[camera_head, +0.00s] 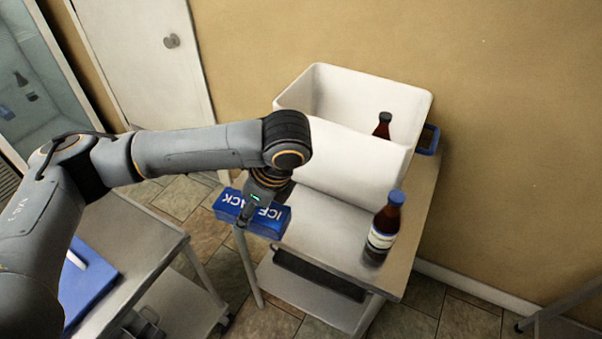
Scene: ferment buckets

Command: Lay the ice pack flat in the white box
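The blue ice pack (272,221), with white lettering, is at the left end of the cart, its left part sticking out past the cart's edge. My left gripper (249,216) points down at it with one finger across its near face; the other finger is hidden. It looks shut on the pack. The white box (352,167) stands open at the back of the cart, right of and behind the pack. Its floor is mostly hidden by its near wall. My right gripper is not in view.
A brown bottle with a blue cap (382,232) stands at the cart's front right. A dark-capped bottle (383,126) shows inside the white box. A blue object (428,139) is right of the box. A blue item (88,284) lies on the left table.

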